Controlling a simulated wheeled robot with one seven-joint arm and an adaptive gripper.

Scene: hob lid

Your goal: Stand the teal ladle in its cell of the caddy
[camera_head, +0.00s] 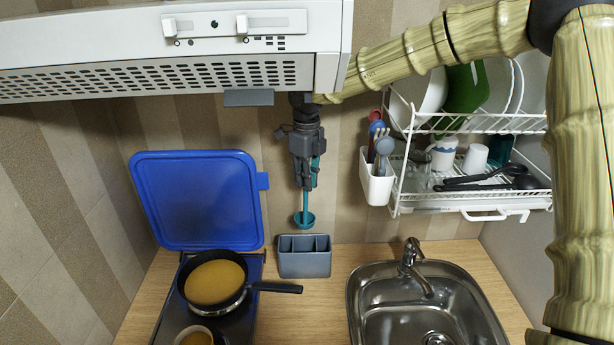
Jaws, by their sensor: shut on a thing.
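My gripper (305,175) points down in front of the tiled wall, below the extractor hood. It is shut on the teal ladle (304,218), whose handle runs up between the fingers and whose bowl hangs lowest. The grey-blue caddy (305,265) stands on the wooden worktop below, with several open cells along its top. The ladle bowl shows just above the caddy in the picture, apart from it. I cannot tell how far it is from the caddy in depth. The cells look empty, though their floors are hidden.
A raised blue hob lid (198,200) and a pan (215,282) with its handle pointing right stand left of the caddy. The sink (425,310) is to the right. A white utensil holder (377,180) hangs on the dish rack (470,190). The hood (170,50) is overhead.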

